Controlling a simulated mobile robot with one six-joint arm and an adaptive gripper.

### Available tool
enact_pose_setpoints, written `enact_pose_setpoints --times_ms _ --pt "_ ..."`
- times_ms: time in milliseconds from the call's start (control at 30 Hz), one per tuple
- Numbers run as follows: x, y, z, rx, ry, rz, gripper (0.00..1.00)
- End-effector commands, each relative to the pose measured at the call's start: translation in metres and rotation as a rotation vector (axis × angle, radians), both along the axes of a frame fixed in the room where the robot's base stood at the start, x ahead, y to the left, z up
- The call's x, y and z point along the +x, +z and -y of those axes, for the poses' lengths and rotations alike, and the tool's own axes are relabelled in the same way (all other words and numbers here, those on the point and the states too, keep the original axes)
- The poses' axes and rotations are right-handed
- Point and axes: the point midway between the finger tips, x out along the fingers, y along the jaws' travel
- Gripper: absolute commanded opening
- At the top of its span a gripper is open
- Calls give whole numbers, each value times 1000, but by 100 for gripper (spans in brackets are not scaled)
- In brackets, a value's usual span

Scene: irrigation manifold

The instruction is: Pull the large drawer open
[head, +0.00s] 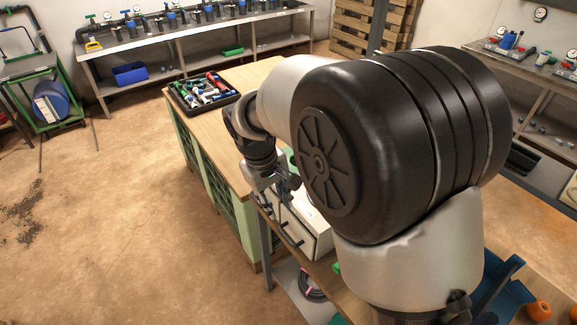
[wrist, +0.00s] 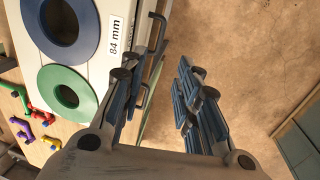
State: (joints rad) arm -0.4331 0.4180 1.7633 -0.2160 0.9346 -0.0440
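A white drawer unit (head: 313,232) stands on the bench, partly hidden behind my arm. Dark bar handles (head: 291,237) show on its front. In the wrist view its pale top (wrist: 95,55) carries a label reading 84 mm, and a dark handle (wrist: 157,30) sticks out from the front. Which drawer is the large one I cannot tell. My gripper (wrist: 162,78) is open, its two fingers apart with floor visible between them. The left finger overlaps the drawer front in the picture; whether it touches is unclear. In the head view my gripper (head: 286,186) is beside the unit's front.
A blue ring (wrist: 63,22) and a green ring (wrist: 68,94) lie on the unit's top. Coloured fittings (wrist: 40,120) lie beside it. A black tray of tools (head: 204,92) sits on the wooden bench (head: 245,85). The floor (head: 130,210) left of the bench is clear.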

Motion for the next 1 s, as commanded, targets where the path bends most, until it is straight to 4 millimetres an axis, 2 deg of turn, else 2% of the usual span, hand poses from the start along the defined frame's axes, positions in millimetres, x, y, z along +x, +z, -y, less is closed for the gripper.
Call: enact_pose_setpoints --times_ms 167,267,700,900,1000 --pt "3 -14 -3 -7 10 -7 30" --pt "4 -29 0 -6 9 -7 30" --pt "12 -124 14 -7 7 -9 30" --pt "16 -158 19 -5 8 -8 30" --pt "18 -168 21 -5 9 -6 30"
